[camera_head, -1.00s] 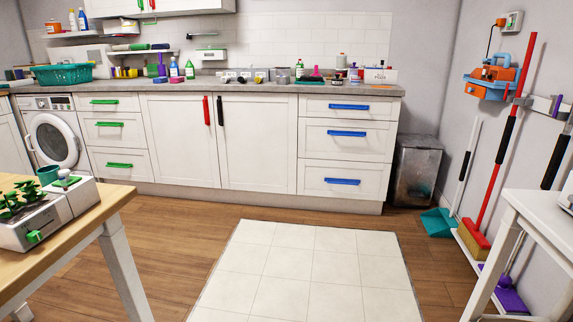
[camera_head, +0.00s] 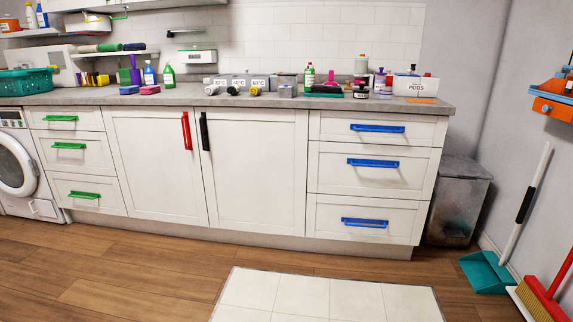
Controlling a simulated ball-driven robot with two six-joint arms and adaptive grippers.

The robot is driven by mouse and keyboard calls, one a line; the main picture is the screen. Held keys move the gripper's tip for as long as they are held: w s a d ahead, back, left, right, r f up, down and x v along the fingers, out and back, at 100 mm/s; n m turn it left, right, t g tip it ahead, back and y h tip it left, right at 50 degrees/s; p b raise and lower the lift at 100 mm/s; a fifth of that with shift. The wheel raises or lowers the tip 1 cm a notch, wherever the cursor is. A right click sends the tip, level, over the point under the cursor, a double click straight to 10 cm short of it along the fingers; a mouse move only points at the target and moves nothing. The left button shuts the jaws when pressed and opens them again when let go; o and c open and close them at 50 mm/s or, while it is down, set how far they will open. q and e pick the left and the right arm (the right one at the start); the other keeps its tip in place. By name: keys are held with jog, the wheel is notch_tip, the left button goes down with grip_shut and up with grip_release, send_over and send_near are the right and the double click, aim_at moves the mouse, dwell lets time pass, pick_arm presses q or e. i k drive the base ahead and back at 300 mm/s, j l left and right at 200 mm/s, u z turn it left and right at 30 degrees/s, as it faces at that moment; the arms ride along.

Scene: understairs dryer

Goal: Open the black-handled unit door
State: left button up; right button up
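The black-handled unit door (camera_head: 256,168) is a white panelled door in the middle of the base unit, and it is closed. Its upright black handle (camera_head: 205,131) is at the door's upper left edge. The red-handled door (camera_head: 155,163) is beside it on the left, also closed, with its red handle (camera_head: 187,130) close to the black one. Neither of my grippers shows in the head view.
Drawers with blue handles (camera_head: 374,163) are to the right, and drawers with green handles (camera_head: 69,146) to the left, all shut. A pale tiled mat (camera_head: 300,296) lies on the wooden floor (camera_head: 140,265) in front. A grey bin (camera_head: 457,200) and a teal dustpan (camera_head: 487,272) stand at the right.

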aim_at(253, 160)
jog(key=i+u, duration=0.4)
jog(key=i, duration=0.35)
jog(key=i+l+u, duration=0.2)
jog(key=i+u, duration=0.2)
jog(key=i, duration=0.3)
